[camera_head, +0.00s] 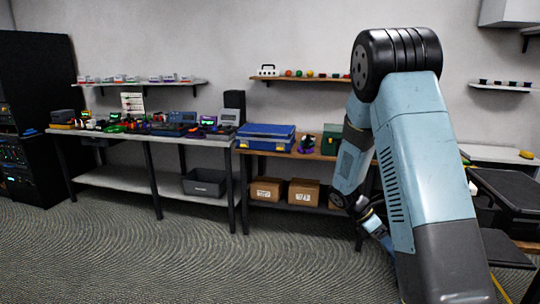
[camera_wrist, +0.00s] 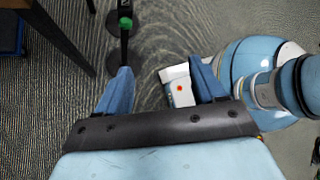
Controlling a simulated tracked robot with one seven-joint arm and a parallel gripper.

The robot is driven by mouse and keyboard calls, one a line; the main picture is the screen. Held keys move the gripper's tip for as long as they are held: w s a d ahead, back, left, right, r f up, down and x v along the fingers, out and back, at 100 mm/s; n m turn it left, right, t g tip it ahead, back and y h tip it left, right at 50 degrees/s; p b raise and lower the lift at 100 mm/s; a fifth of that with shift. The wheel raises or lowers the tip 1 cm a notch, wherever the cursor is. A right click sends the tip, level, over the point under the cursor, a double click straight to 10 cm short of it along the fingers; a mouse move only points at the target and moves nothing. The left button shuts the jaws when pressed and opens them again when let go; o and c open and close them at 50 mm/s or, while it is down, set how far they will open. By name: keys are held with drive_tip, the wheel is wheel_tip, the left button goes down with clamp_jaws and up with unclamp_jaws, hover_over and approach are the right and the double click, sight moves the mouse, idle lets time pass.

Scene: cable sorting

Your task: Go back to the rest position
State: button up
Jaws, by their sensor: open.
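My gripper (camera_wrist: 160,66) shows in the wrist view with its two blue fingers wide apart and nothing held between them. It points down over the grey patterned floor. In the head view my blue and black arm rises at the right, bends at the top and folds down. Its wrist hangs low in front of the middle bench, and the fingers are hidden there.
A left workbench (camera_head: 110,177) carries cables and devices, with a grey bin (camera_head: 205,183) below. The middle bench holds a blue case (camera_head: 265,138) above cardboard boxes (camera_head: 304,193). Wall shelves (camera_head: 300,79) hang behind. The floor (camera_head: 150,255) in front is clear.

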drive_tip(key=s+a+r+m+t+y, duration=0.2)
drive_tip(key=s+r+m, duration=0.4)
drive_tip(key=r, duration=0.3)
drive_tip(key=s+a+r+m+t+y, duration=0.3)
drive_tip(key=s+a+r+m+t, duration=0.2)
drive_tip(key=s+r, duration=0.3)
drive_tip(key=s+a+r+m+t+y, duration=0.3)
drive_tip(key=s+a+r+m, duration=0.2)
drive_tip(key=r, duration=0.5)
drive_tip(key=s+m, duration=0.1)
drive_tip(key=s, duration=0.1)
drive_tip(key=shift+s+m+t, duration=0.35)
drive_tip(key=shift+m+t, duration=0.05)
